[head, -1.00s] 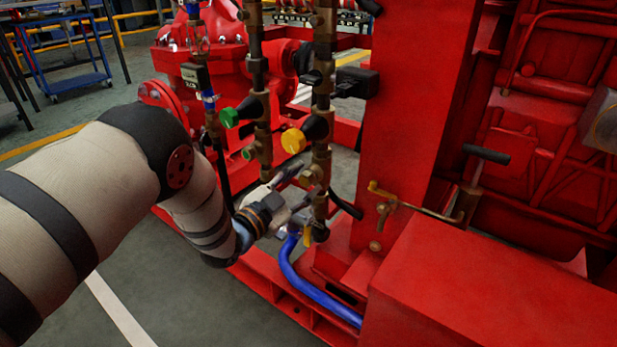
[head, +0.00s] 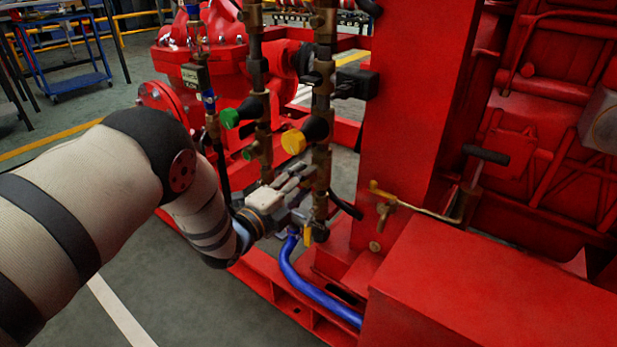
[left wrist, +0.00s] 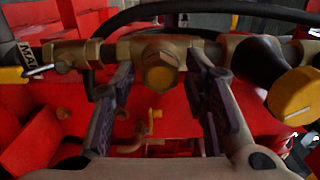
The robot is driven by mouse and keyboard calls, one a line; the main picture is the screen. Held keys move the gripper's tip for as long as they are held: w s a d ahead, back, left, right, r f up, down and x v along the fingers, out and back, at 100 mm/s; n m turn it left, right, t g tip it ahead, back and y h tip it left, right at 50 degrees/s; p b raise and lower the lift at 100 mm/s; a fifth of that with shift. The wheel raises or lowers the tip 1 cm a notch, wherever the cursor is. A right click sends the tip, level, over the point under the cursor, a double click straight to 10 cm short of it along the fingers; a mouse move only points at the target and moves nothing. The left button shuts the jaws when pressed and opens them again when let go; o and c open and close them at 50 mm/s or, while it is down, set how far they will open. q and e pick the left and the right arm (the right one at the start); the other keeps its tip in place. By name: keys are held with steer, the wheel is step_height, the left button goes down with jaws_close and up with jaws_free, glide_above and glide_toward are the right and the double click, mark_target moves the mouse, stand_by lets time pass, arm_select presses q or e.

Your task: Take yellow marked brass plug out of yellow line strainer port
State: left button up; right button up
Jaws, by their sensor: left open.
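The brass plug (left wrist: 160,72) has a hex head with a yellowish face and sits in the brass strainer body (left wrist: 140,46) in the left wrist view. My left gripper (left wrist: 160,84) is open, one finger on each side of the plug head; I cannot tell whether either finger touches it. In the head view, my left gripper (head: 300,180) is at the lower part of the vertical yellow line, below the yellow knob (head: 293,141). The plug is hidden in the head view. The yellow knob also shows at the right in the left wrist view (left wrist: 295,97). My right gripper is not in view.
A parallel line with a green knob (head: 229,118) stands left of the yellow line. A blue hose (head: 312,292) runs below my gripper. A red upright (head: 410,110) and red box (head: 490,285) stand to the right. A yellow lever (left wrist: 12,75) is at left in the wrist view.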

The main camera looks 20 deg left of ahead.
arm_select(q)
steer(key=shift+c, duration=0.5)
jaws_close()
steer(key=n, duration=0.3)
steer(key=shift+n, duration=0.4)
steer(key=n, duration=0.5)
steer(key=shift+n, duration=0.3)
steer(key=n, duration=0.8)
steer(key=shift+n, duration=0.3)
steer(key=n, duration=0.6)
